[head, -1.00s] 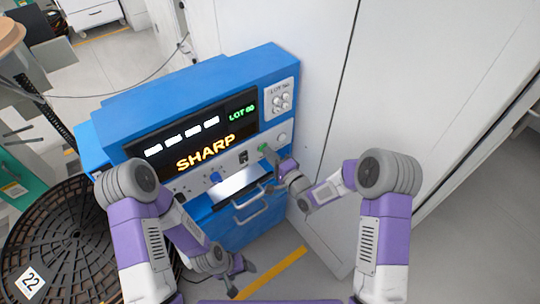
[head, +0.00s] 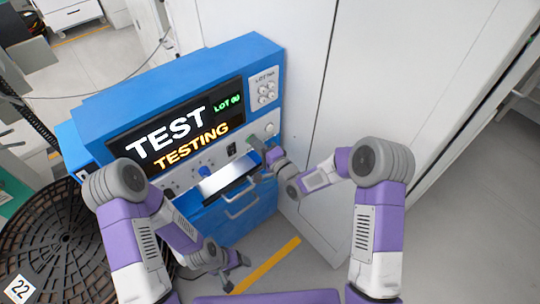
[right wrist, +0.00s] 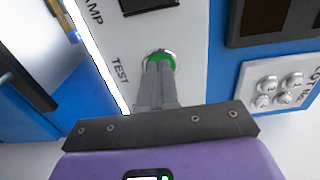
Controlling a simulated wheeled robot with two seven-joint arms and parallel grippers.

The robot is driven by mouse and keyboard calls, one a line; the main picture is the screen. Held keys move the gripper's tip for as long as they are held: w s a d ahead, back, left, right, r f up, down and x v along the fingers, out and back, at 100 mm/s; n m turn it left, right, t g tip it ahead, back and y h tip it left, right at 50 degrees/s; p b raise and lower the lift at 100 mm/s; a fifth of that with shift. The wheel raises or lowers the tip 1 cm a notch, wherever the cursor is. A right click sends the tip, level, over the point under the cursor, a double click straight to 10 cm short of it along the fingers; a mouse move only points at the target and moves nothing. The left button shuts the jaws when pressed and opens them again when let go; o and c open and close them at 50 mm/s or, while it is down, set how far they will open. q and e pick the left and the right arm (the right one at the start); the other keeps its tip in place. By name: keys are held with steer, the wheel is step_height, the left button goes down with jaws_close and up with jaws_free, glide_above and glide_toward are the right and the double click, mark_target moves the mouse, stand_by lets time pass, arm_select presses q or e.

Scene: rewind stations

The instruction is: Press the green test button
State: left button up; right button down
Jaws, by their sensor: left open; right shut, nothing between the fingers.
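The green test button (right wrist: 160,58) sits in a silver ring beside the word TEST in the right wrist view. My right gripper (right wrist: 158,72) is shut and empty, and its fingertips are at the button, covering part of it. In the head view my right gripper (head: 262,151) is at the front panel of the blue machine (head: 190,75). The machine's display (head: 177,135) reads TEST and TESTING, with a green LOT line. My left gripper (head: 238,268) is open and empty, low over the floor in front of the machine.
A keypad (head: 266,87) is at the upper right of the panel. A drawer handle (head: 240,204) is below it. A black slotted reel (head: 50,235) stands at the left. A pale wall or cabinet (head: 400,70) is close on the right.

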arm_select(q)
steer(key=shift+s+d+r+p, duration=0.2)
steer(key=shift+s+r+p, duration=0.1)
steer(key=shift+r+p, duration=0.35)
arm_select(e)
steer(key=v, duration=1.3)
steer(key=shift+s+d, duration=0.25)
steer(key=s+d+f+n+g+h+p, duration=0.1)
steer(key=s+f+n+g+h, duration=0.2)
steer(key=f, duration=0.4)
steer(key=s+d+f+n+g+h+p, duration=0.1)
steer(key=s+f+g+h+p, duration=0.1)
steer(key=s+f+g, duration=0.4)
arm_select(q)
step_height(320, 180, up, 4)
steer(key=shift+f+p, duration=0.15)
steer(key=shift+p, duration=0.25)
arm_select(e)
steer(key=s+f+n+g+h, duration=0.1)
steer(key=s+f+n+g, duration=0.3)
steer(key=s, duration=0.9)
step_height(320, 180, down, 3)
steer(key=shift+d+r+g, duration=0.2)
steer(key=shift+d+g, duration=0.1)
steer(key=shift+g, duration=0.2)
